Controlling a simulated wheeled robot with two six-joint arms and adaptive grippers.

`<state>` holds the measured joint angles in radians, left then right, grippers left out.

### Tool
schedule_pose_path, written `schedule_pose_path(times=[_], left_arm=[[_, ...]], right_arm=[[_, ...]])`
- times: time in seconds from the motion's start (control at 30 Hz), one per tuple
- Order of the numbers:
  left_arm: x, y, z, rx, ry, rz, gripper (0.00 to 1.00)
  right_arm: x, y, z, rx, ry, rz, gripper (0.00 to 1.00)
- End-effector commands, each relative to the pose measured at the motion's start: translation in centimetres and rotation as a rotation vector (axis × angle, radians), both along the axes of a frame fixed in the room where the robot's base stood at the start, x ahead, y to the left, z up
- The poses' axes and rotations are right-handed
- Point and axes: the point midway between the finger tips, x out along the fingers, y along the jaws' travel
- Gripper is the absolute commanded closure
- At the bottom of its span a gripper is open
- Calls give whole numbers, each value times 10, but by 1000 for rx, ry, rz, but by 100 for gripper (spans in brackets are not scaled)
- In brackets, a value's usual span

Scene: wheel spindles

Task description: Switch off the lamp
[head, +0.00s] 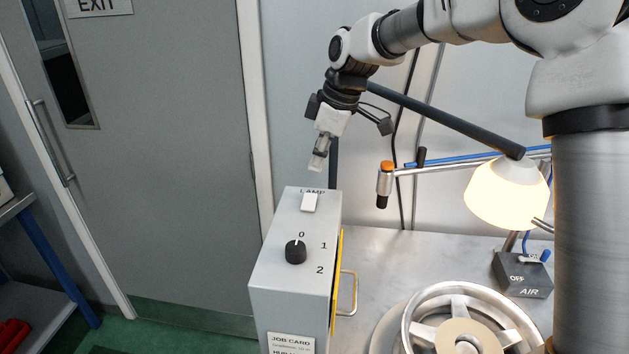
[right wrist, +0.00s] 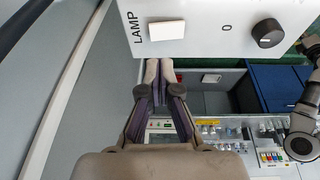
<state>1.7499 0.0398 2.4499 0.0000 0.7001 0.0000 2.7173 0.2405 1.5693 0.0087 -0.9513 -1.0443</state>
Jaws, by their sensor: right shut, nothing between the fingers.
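The lamp (head: 507,192) glows warm white at the right of the head view, hanging from a dark arm. A white rocker switch (head: 310,202) labelled LAMP sits on the top panel of a grey control box (head: 270,272). In the right wrist view the switch (right wrist: 167,30) is near the top, beside its label. My right gripper (head: 317,162) is shut and empty, pointing down above the far end of the box. Its fingertips (right wrist: 159,72) appear apart from the switch. My left gripper does not show.
A black knob (head: 295,251) marked 0, 1, 2 stands on the same panel, nearer than the switch. A spoked wheel (head: 465,330) and an AIR box (head: 522,275) are on the metal bench. An orange-topped fitting (head: 386,170) hangs right of the gripper.

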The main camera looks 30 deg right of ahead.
Motion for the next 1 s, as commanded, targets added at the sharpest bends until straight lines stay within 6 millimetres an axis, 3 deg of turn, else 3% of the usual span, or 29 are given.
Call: schedule_pose_path(times=[0.2,0.4,1.0], left_arm=[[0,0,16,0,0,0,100],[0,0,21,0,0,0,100],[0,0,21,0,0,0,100]], right_arm=[[6,4,-41,1,5,-2,100],[9,2,-63,0,1,-2,100],[11,1,-72,0,0,-1,100]])
